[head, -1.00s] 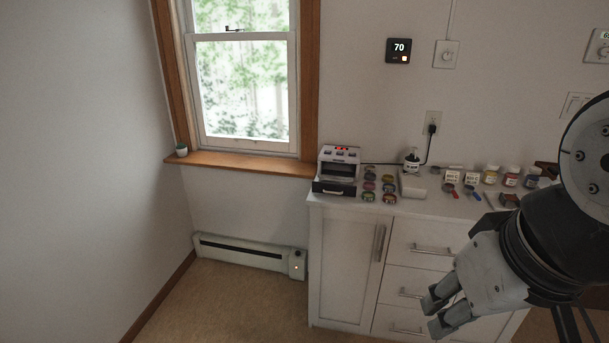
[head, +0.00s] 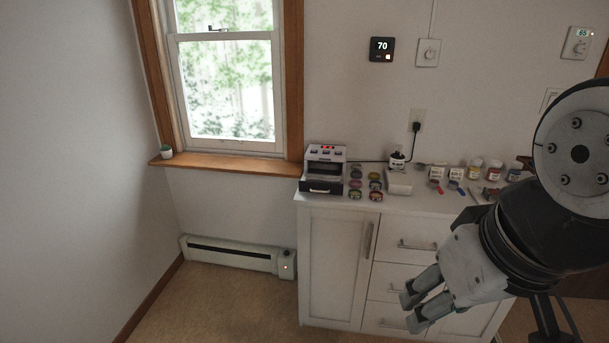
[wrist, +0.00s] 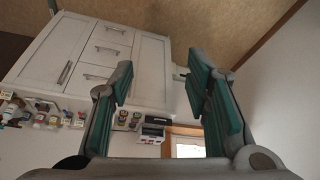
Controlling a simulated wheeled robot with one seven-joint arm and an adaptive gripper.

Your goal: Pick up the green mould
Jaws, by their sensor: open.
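Several small round coloured moulds (head: 355,184) stand in two short columns on the white cabinet top, just right of the small oven. They are too small and dark to tell surely which is the green one; a front one (head: 355,194) looks partly greenish. They also show small and upside down in the wrist view (wrist: 122,118). My gripper (head: 411,312) is open and empty, in front of the cabinet drawers and below the top, well apart from the moulds. In the wrist view its two green-padded fingers (wrist: 160,80) are spread wide.
The small oven (head: 323,169) stands at the cabinet's (head: 334,255) left end. A white box (head: 398,183), a pump bottle (head: 397,160), labelled cards and several paint jars (head: 474,169) stand right of the moulds. Floor left of the cabinet is clear, before a baseboard heater (head: 236,254).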

